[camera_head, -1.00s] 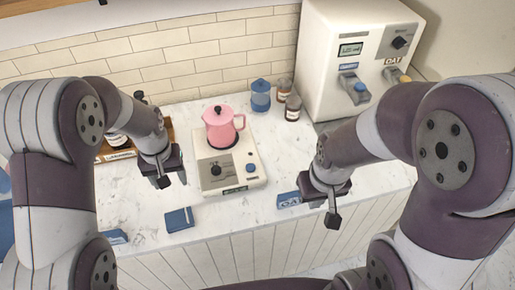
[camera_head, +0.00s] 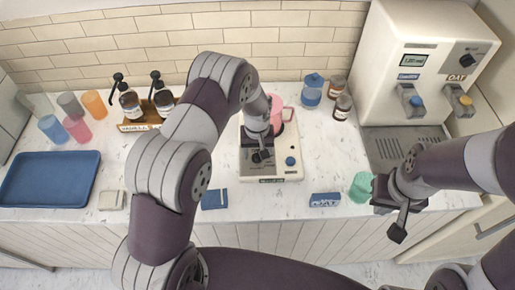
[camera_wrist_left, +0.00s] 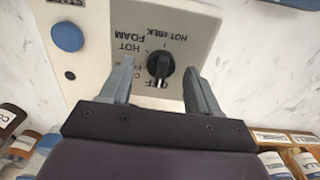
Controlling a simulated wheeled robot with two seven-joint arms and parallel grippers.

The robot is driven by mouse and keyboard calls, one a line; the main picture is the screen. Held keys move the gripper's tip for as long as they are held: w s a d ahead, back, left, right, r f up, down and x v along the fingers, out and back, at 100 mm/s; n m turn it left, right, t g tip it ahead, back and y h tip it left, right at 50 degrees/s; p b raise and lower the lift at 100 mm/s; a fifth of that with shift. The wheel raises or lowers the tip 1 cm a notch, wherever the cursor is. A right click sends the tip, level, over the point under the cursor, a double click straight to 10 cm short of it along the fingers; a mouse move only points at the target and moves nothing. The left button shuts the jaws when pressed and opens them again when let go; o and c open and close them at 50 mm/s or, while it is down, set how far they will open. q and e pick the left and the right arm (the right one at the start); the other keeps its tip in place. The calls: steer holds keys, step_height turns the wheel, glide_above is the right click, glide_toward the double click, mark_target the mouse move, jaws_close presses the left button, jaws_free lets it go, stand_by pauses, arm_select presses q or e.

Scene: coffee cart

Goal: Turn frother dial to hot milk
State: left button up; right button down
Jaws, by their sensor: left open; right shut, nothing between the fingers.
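The white frother (camera_head: 292,172) stands on the counter with a pink pitcher (camera_head: 288,112) on it. In the left wrist view its black dial (camera_wrist_left: 160,65) is upside down, with labels for hot milk, hot foam and off around it; its exact setting is hard to read. My left gripper (camera_head: 260,156) is over the frother's front panel and hides the dial in the head view. In the left wrist view its open fingers (camera_wrist_left: 158,72) stand either side of the dial, apart from it. My right gripper (camera_head: 398,226) is shut and empty at the counter's front right.
A blue button (camera_wrist_left: 67,37) is beside the dial. A green cup (camera_head: 361,187) is close to my right gripper. A blue OAT box (camera_head: 325,200) and a blue box (camera_head: 214,199) lie near the front edge. The coffee machine (camera_head: 425,75) stands at the back right.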

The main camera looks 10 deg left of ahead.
arm_select(q)
steer(key=shift+s+a+f, duration=0.1)
steer(key=shift+s+f, duration=0.05)
steer(key=shift+s, duration=0.05)
steer(key=shift+w, duration=0.1)
steer(key=shift+c, duration=0.6)
steer(key=c, duration=0.9)
steer(key=shift+c, duration=0.2)
